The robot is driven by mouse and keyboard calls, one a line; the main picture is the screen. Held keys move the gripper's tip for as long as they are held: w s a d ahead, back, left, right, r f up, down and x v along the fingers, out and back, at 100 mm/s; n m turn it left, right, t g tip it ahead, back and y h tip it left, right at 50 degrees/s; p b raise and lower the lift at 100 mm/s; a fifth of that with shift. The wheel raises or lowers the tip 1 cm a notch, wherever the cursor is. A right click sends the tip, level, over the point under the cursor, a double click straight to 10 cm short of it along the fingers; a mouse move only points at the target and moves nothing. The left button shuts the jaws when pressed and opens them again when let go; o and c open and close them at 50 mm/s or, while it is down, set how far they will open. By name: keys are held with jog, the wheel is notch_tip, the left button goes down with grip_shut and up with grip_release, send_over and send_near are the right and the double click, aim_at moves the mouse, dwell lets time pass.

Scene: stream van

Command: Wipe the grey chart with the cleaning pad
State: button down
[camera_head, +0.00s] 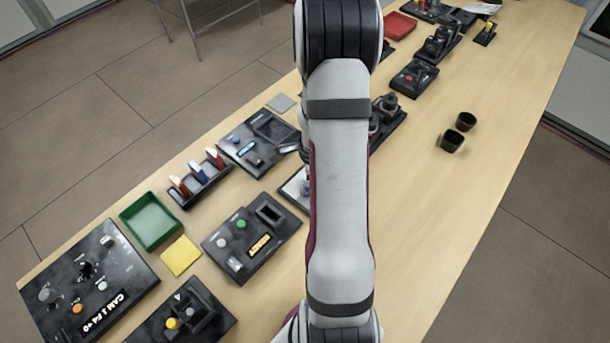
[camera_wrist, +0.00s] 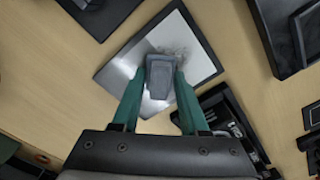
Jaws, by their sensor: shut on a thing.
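The grey chart (camera_wrist: 198,58) is a flat board with a dark edge, lying tilted across the wrist view. Its surface runs from grey at the left to near white at the right, with dark smudges around the pad. My gripper (camera_wrist: 160,76) has green fingers shut on the grey-blue cleaning pad (camera_wrist: 160,80), over the middle of the chart. I cannot tell whether the pad touches the surface. In the head view only a left part of the chart (camera_head: 293,190) shows; my arm hides the rest, the pad and the fingers.
A control box (camera_head: 252,238) stands just nearer than the chart, and a dark panel (camera_head: 257,142) lies beyond it. A rack with coloured pieces (camera_head: 200,178), a green tray (camera_head: 150,221) and a yellow square (camera_head: 181,255) are to the left. The right tabletop is mostly free around two dark cups (camera_head: 452,141).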

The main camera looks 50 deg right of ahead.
aim_at(296, 178)
jog(key=shift+s, duration=0.8)
jog(key=shift+w, duration=3.5)
notch_tip(296, 178, up, 8)
jog(key=w+a+r+n, duration=0.2)
jog(key=a+r+n, duration=0.7)
jog(key=a+n, duration=0.3)
jog(key=w+a+r+n, duration=0.3)
jog(key=a+r+n, duration=0.7)
jog(key=n, duration=0.5)
jog(key=a, duration=0.2)
jog(key=shift+w+a, duration=0.25)
jog(key=shift+a, duration=0.05)
